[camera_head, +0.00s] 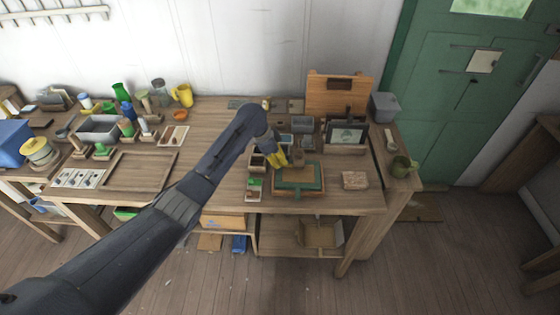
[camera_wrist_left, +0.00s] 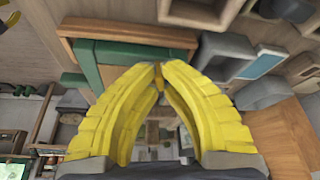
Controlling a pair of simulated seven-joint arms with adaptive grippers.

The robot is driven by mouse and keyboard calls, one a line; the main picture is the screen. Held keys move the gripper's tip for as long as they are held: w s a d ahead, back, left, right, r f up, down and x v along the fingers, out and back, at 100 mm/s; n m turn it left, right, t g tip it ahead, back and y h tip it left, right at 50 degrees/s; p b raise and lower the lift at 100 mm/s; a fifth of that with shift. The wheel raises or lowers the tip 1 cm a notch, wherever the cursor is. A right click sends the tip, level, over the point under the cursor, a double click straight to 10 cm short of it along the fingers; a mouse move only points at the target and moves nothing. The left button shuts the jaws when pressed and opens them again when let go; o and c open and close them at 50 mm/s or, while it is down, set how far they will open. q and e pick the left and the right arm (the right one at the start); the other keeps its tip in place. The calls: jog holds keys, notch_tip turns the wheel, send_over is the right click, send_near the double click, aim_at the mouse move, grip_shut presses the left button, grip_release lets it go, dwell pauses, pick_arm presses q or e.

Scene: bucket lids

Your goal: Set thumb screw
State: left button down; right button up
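My left gripper (camera_head: 277,160) reaches over the right part of the workbench, beside the back left of a green fixture with a wooden block (camera_head: 299,187). In the left wrist view, the yellow fingers (camera_wrist_left: 160,68) come together at their tips. A small brass-coloured piece (camera_wrist_left: 157,80), apparently the thumb screw, shows between the tips. The green and wood fixture (camera_wrist_left: 130,50) lies just past the tips in that view. Whether the screw touches the fixture I cannot tell. My right gripper is not in view.
Small grey bins (camera_head: 302,124) and a framed picture (camera_head: 347,135) stand behind the fixture. An empty wooden tray (camera_head: 140,171) lies at left. The bench's front edge is clear.

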pick_arm(q)
jog(key=shift+m+g, duration=0.7)
jog(key=shift+m, duration=0.9)
jog(key=shift+f, duration=0.1)
jog(key=c, duration=1.8)
grip_release()
jog(key=shift+w, duration=0.1)
jog(key=v, duration=1.2)
